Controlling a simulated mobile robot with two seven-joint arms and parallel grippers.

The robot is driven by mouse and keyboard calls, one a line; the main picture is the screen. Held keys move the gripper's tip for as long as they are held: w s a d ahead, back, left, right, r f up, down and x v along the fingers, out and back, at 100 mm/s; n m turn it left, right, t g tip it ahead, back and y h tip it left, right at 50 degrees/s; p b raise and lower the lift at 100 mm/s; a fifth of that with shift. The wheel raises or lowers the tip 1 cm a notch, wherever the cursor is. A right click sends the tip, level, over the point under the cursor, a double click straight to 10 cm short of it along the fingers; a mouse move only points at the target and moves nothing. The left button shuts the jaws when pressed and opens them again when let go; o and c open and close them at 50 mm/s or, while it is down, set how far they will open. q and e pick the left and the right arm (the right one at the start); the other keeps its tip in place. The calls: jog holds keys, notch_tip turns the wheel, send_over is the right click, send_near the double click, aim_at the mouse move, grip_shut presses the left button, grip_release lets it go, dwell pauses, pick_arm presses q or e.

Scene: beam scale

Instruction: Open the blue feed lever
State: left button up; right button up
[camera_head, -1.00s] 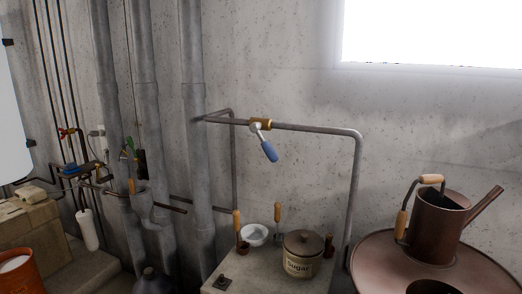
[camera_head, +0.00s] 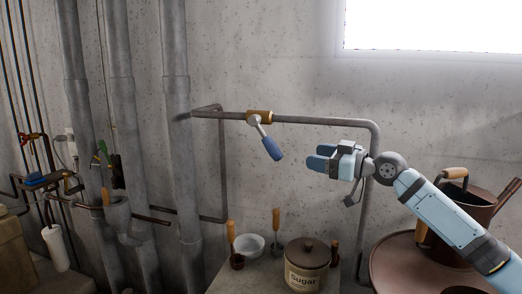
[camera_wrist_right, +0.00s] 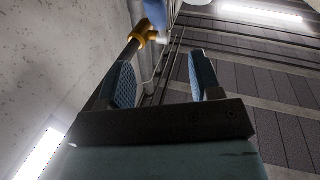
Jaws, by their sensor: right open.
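The blue feed lever (camera_head: 271,148) hangs from a brass valve (camera_head: 259,116) on the horizontal grey pipe along the wall. Its handle slants down to the right. My right gripper (camera_head: 316,160) is open and empty to the right of the handle, at about its height and apart from it. In the right wrist view, the open fingers (camera_wrist_right: 160,82) frame an empty gap. The brass valve (camera_wrist_right: 143,33) and part of the blue handle (camera_wrist_right: 157,12) show beyond them at the top. My left gripper is in no view.
Below stands a counter with a sugar jar (camera_head: 307,262), a white bowl (camera_head: 249,246) and wooden-handled tools. A copper watering can (camera_head: 469,217) stands at right, partly behind my right arm. Thick grey pipes (camera_head: 178,130) rise at left. The pipe bends down (camera_head: 368,190) behind my gripper.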

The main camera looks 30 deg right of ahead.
aim_at(276, 145)
jog(key=p+x, duration=0.1)
jog(key=x, duration=0.3)
jog(key=p+x, duration=0.2)
jog(key=x, duration=0.2)
jog(key=r+p+x, duration=0.1)
jog(key=x, duration=0.3)
jog(key=shift+w, duration=0.35)
jog(key=shift+w+a+f+p, duration=0.1)
jog(key=shift+w+a+p, duration=0.15)
jog(key=shift+w, duration=0.15)
jog(key=shift+w+a+f+p, duration=0.15)
jog(key=shift+w+a+p, duration=0.05)
jog(key=shift+w, duration=0.2)
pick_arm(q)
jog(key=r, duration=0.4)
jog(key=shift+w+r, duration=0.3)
pick_arm(e)
grip_shut()
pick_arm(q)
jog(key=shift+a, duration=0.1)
pick_arm(e)
jog(key=shift+d, duration=0.1)
